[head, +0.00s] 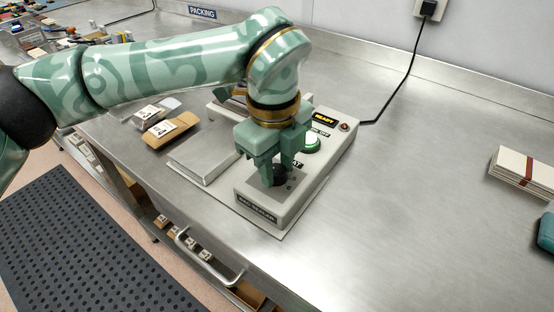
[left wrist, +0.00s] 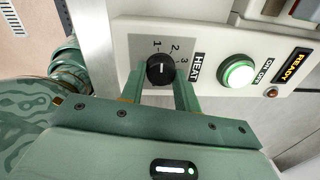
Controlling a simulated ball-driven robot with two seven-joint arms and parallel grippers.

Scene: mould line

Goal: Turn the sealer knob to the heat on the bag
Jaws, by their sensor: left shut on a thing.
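The bag sealer (head: 275,208) is a grey box on the steel bench. Its black heat knob (left wrist: 160,71) has a short white mark, with 1, 2 and 3 printed around it beside HEAT; I cannot tell which number the mark points to. My left gripper (head: 277,170) reaches down from above and is shut on the knob, one finger on each side, also in the left wrist view (left wrist: 160,90). In the head view the fingers hide most of the knob. A brown bag (head: 183,126) with a white numbered label lies left of the sealer; its number is too small to read surely.
The sealer has a lit green button (head: 312,144), a READY sign (head: 325,117) and a red lamp (head: 344,126). A black cord (head: 396,92) runs to the wall socket. Strapped white sheets (head: 526,170) lie at right. The bench between them is clear.

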